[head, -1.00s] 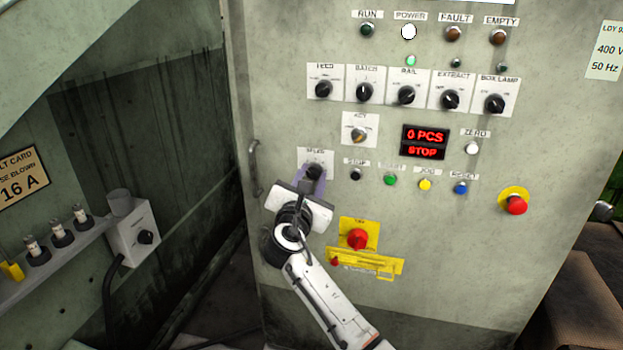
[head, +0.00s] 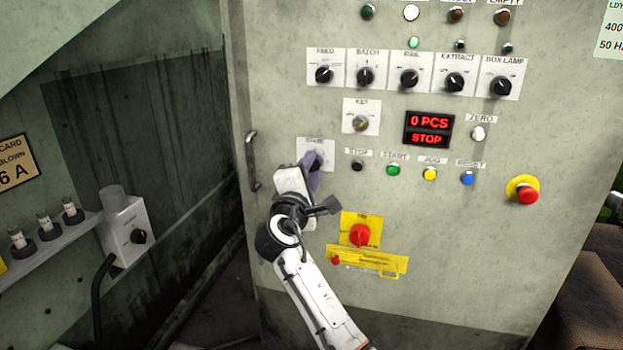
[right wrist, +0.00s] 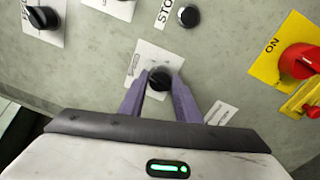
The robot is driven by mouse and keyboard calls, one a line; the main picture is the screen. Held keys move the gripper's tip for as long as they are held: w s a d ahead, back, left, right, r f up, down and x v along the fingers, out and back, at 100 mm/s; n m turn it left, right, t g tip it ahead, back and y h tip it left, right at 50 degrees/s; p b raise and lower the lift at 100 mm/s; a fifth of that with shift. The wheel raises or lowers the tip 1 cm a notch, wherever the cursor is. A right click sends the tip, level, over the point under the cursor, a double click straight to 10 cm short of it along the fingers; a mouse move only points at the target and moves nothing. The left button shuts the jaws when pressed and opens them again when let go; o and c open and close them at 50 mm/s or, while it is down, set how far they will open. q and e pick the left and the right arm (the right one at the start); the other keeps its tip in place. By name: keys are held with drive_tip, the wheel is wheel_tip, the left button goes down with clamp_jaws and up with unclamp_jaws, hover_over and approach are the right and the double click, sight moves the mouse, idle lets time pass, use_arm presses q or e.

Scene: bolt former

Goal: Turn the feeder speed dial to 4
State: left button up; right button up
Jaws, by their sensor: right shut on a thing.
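The small black dial (head: 316,160) sits on a white plate whose label looks like "SPEED", low on the left of the grey panel. In the head view my right gripper (head: 313,172) is at this dial and partly covers it. In the right wrist view the dial (right wrist: 159,78) is between the two purple fingers (right wrist: 159,92), which are shut on it. Its pointer and scale are too small or covered to read. My left gripper is not in view.
A row of black selector knobs (head: 410,77) runs above, with a key switch (head: 361,122) below it. The display (head: 428,130) reads "0 PCS STOP". Push-buttons (head: 393,169) and a red rotary switch (head: 359,235) are close by on the right. A door handle (head: 252,160) is left.

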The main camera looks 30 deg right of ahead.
drive_tip(key=shift+f+m+b, duration=0.35)
drive_tip(key=shift+m+b, duration=0.4)
drive_tip(key=shift+m, duration=0.25)
drive_tip(key=m+b, duration=0.2)
drive_tip(key=shift+m+h, duration=0.3)
drive_tip(key=shift+m, duration=0.3)
drive_tip(key=shift+b, duration=0.45)
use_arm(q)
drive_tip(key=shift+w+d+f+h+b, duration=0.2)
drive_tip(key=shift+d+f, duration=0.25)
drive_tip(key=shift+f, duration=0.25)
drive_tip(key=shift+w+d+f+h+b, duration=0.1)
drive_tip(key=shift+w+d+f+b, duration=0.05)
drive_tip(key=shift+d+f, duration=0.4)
use_arm(e)
drive_tip(key=shift+r+m+g, duration=0.15)
drive_tip(key=shift+m+g, duration=0.15)
drive_tip(key=shift+m, duration=0.5)
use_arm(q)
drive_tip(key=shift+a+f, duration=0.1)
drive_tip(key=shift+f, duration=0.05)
use_arm(e)
drive_tip(key=o, duration=1)
